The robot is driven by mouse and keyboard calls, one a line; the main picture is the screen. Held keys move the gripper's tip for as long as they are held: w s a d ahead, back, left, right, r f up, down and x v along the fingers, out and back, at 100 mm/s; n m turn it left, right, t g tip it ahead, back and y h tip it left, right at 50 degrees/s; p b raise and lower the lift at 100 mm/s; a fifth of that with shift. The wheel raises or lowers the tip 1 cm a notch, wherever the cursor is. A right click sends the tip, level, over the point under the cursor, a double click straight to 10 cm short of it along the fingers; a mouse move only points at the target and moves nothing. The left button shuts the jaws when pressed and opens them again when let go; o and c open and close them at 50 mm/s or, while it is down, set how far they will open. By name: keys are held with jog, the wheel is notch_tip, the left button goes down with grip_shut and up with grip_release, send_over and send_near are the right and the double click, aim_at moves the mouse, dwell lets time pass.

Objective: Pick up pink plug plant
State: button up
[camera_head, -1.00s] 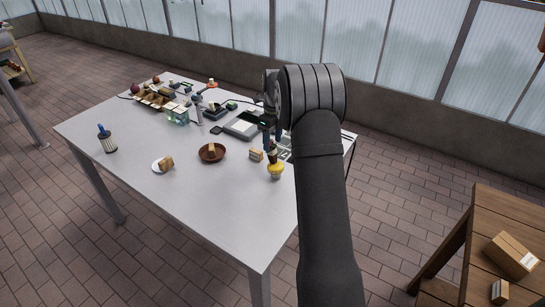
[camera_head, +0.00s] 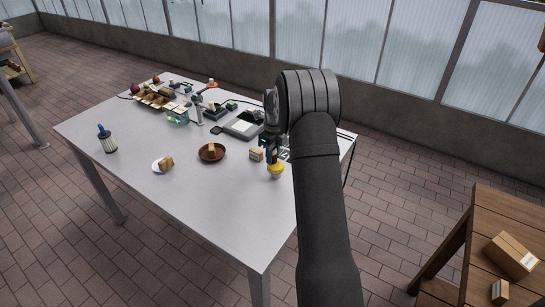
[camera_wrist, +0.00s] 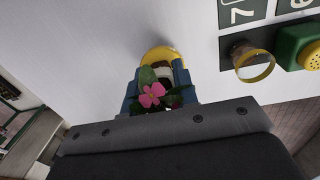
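The pink plug plant (camera_wrist: 152,95), with a pink flower and green leaves, shows in the wrist view between the blue fingers of my gripper (camera_wrist: 157,88). Its lower part is partly hidden by the leaves and fingers. A round yellow holder (camera_wrist: 160,52) lies just beyond the fingertips, under the plant; in the head view the yellow holder (camera_head: 275,171) stands near the table's right edge. My gripper (camera_head: 271,158) points down right above it. The fingers stand apart on both sides of the plant; I see no clear grip on it.

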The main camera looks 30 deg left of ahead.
aim_at(275, 154)
jog(key=shift+c, duration=1.4)
jog(key=shift+r, duration=0.55)
jog(key=r, duration=0.2)
jog(key=d+r, duration=0.1)
jog(key=shift+w+r, duration=0.15)
jog(key=shift+r, duration=0.2)
jog(key=d+r+m+t+y, duration=0.1)
jog(key=d+r+m, duration=0.15)
jog(key=d, duration=0.35)
jog(key=d+r+m+t+y, duration=0.1)
jog(key=d+r, duration=0.3)
jog(key=d, duration=0.2)
jog(key=shift+m, duration=0.25)
jog(key=a+f, duration=0.2)
jog(key=a, duration=0.1)
jog(key=a+f, duration=0.2)
jog(key=a, duration=0.2)
jog(key=s+a+f, duration=0.1)
jog(key=a+f, duration=0.1)
jog(key=a, duration=0.2)
jog(key=shift+f, duration=0.4)
jog(key=shift+s+d+x, duration=0.1)
jog(key=shift+x, duration=0.9)
jog(key=shift+s+d+x, duration=0.1)
jog(key=shift+d+x, duration=0.05)
jog(key=shift+x, duration=0.85)
jog(key=shift+f, duration=0.1)
